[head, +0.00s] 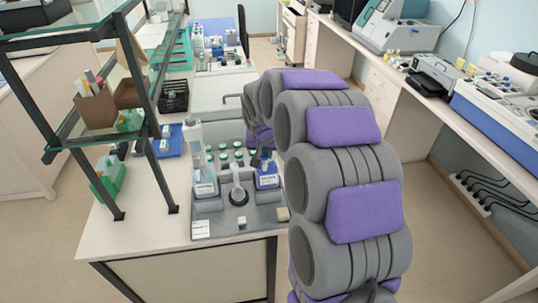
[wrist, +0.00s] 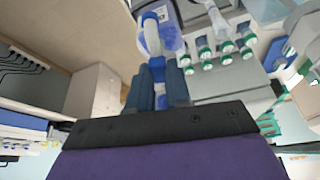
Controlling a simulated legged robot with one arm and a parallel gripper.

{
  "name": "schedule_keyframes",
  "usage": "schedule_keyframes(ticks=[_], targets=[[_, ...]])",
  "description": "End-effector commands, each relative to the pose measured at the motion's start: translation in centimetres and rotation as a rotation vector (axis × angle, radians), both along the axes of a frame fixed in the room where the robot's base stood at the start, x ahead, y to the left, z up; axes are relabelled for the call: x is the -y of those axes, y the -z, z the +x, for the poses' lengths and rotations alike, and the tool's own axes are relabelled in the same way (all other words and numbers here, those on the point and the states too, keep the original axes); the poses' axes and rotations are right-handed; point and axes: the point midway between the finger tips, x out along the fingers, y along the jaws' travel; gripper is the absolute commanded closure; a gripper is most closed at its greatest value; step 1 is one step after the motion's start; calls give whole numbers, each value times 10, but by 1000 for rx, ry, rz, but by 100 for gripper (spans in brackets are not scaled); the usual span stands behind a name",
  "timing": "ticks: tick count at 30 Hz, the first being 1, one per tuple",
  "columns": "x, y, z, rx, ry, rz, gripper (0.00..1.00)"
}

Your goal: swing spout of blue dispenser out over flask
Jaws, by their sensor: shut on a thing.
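The blue dispenser (head: 267,181) is a bottle of blue liquid with a white label, at the right of the grey tray (head: 215,222). In the wrist view its bottle (wrist: 168,30) is at the top, and its blue spout part (wrist: 157,66) runs down between my fingers. My gripper (wrist: 158,90) is shut on that part. In the head view my gripper (head: 258,160) is at the dispenser's top, partly hidden by my arm. What looks like the flask (head: 237,185), pale with a narrow neck and a dark round base, stands left of the dispenser. The spout's exact direction is unclear.
A pale-blue bottle (head: 204,183) stands at the tray's left, with a tall white bottle (head: 193,140) behind it. Several green-capped vials (head: 224,156) stand behind the flask. A glass shelf rack (head: 135,90) rises on the left. The table's front left (head: 135,240) is clear.

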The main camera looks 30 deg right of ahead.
Motion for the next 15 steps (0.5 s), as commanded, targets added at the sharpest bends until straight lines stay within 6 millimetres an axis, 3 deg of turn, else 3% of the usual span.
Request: schedule_keyframes(ticks=[15], targets=[[-28, 1, 27, 2, 486, -2, 100]])
